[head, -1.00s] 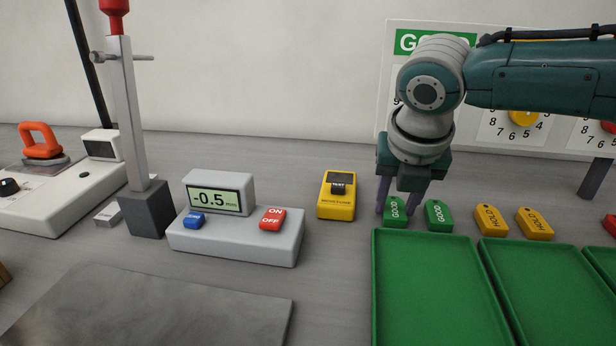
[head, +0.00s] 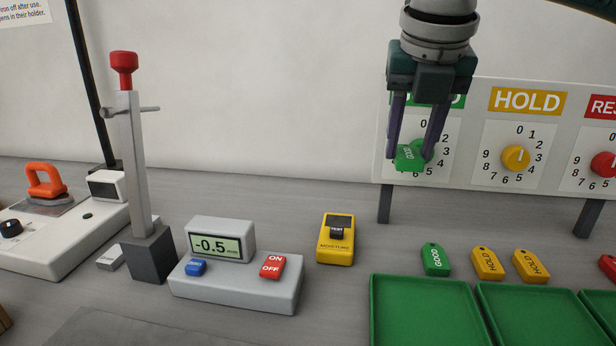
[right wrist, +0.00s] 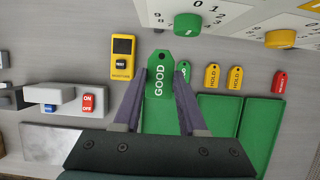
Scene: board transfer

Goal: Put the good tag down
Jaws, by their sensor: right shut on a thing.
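My right gripper (head: 418,150) is shut on a green GOOD tag (head: 409,157) and holds it in the air, in front of the counter board. In the right wrist view the held tag (right wrist: 159,76) lies between the two purple fingers. A second green GOOD tag (head: 435,259) lies on the table behind the left green tray (head: 425,281). In the right wrist view the held tag partly hides it. My left gripper is not in view.
The board (head: 465,182) carries a green, a yellow (head: 515,158) and a red dial. Yellow HOLD tags (head: 487,263) lie right of the second GOOD tag. A yellow moisture meter (head: 336,240) and a grey gauge (head: 240,282) reading -0.5 stand to the left.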

